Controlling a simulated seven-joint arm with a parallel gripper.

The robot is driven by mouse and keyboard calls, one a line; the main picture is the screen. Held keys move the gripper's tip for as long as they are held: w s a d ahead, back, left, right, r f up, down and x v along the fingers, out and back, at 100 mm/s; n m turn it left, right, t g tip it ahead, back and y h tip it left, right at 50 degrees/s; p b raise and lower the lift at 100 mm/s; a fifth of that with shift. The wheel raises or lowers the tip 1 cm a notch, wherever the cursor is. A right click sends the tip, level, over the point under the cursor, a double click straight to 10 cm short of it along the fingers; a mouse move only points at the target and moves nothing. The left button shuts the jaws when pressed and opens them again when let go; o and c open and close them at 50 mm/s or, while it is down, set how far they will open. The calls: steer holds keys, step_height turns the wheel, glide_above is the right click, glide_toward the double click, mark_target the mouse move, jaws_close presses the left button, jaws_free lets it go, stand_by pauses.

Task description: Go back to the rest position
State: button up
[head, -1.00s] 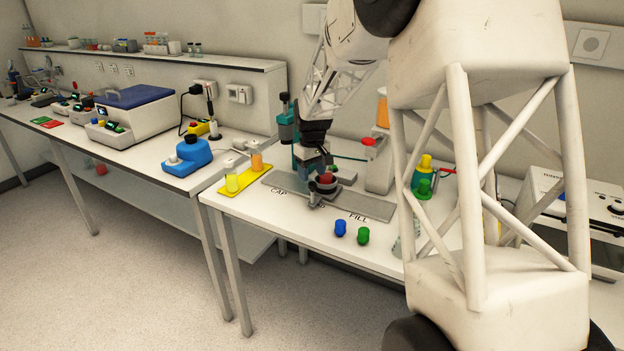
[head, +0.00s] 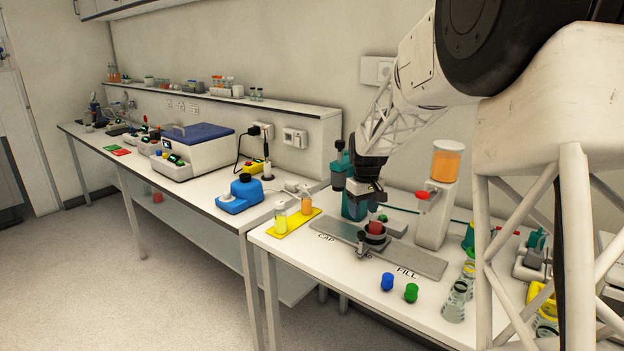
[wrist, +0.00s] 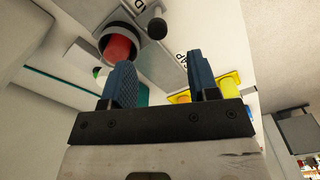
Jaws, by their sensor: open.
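My gripper (head: 368,199) hangs over the grey plate in the head view, near a round dark holder (head: 376,240) with a red-topped item (head: 374,227) in it. In the wrist view my gripper (wrist: 163,72) is open, with two blue fingers apart and nothing between them. The red item (wrist: 118,47) sits inside the ring of the holder there, beyond the left finger and clear of it. The lower part of the item is hidden.
The grey plate (head: 425,262) is marked CAP and FILL. A yellow rack (head: 296,222) with two vials stands left. Blue (head: 387,282) and green (head: 411,292) caps lie in front. A teal device (head: 340,170) and an orange-topped dispenser (head: 434,214) stand behind.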

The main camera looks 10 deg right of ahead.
steer(key=s+a+r+m, duration=0.15)
steer(key=s+r, duration=0.45)
steer(key=s, duration=0.6)
steer(key=s+a+m+t, duration=0.1)
steer(key=s+a, duration=0.1)
steer(key=s, duration=1.5)
steer(key=s+a+f+m+t, duration=0.1)
steer(key=s+a, duration=0.1)
steer(key=s, duration=1.6)
steer(key=shift+a+t, duration=0.3)
steer(key=shift+a, duration=0.05)
